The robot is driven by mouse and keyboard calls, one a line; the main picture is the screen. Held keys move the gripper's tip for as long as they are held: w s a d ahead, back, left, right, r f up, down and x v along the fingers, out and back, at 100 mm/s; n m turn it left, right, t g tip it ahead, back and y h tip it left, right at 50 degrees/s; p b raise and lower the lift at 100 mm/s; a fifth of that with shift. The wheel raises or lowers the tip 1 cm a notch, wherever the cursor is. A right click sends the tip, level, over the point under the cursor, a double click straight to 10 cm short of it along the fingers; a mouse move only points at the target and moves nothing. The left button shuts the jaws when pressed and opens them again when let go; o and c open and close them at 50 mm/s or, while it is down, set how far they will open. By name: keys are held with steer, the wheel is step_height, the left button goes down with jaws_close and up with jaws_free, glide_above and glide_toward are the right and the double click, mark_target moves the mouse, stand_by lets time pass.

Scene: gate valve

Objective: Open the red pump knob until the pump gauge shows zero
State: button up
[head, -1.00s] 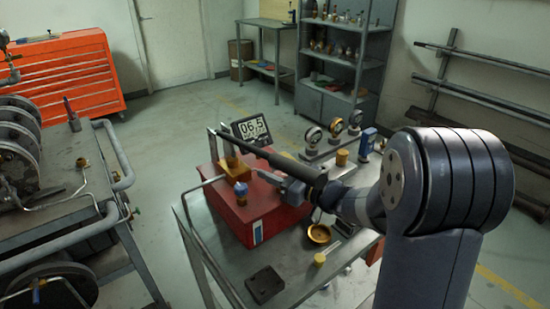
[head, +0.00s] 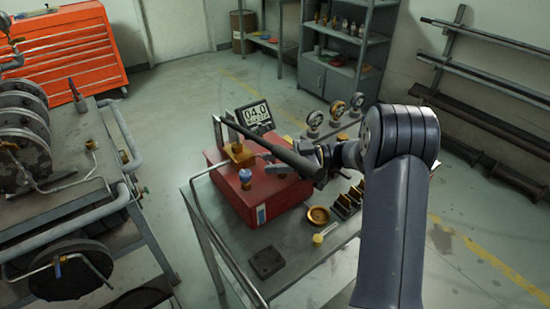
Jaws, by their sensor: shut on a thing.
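The red pump box (head: 275,209) stands on the grey bench, with a blue knob (head: 245,175) and a brass block (head: 238,153) on top. The digital pump gauge (head: 257,114) behind it reads 04.0. My gripper (head: 279,168) reaches in from the right, low over the right part of the box top, under a long dark pump handle (head: 275,144). It is shut at the red knob's place. The knob itself is mostly hidden by the fingers and handle, so its angle cannot be told.
Round dial gauges (head: 336,109) stand behind the box on the right. A brass dish (head: 318,215), a yellow-topped item (head: 318,238) and a dark block (head: 266,262) lie on the bench (head: 295,250) in front. A pipe cart (head: 75,215) stands at left.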

steer(key=shift+n+g, duration=0.3)
steer(key=shift+g, duration=0.2)
steer(key=o, duration=1)
steer(key=shift+c, duration=0.2)
steer(key=d, duration=0.3)
steer(key=w+d, duration=0.1)
steer(key=d, duration=0.6)
steer(key=shift+w+d+b, duration=0.25)
steer(key=shift+d+b, duration=0.05)
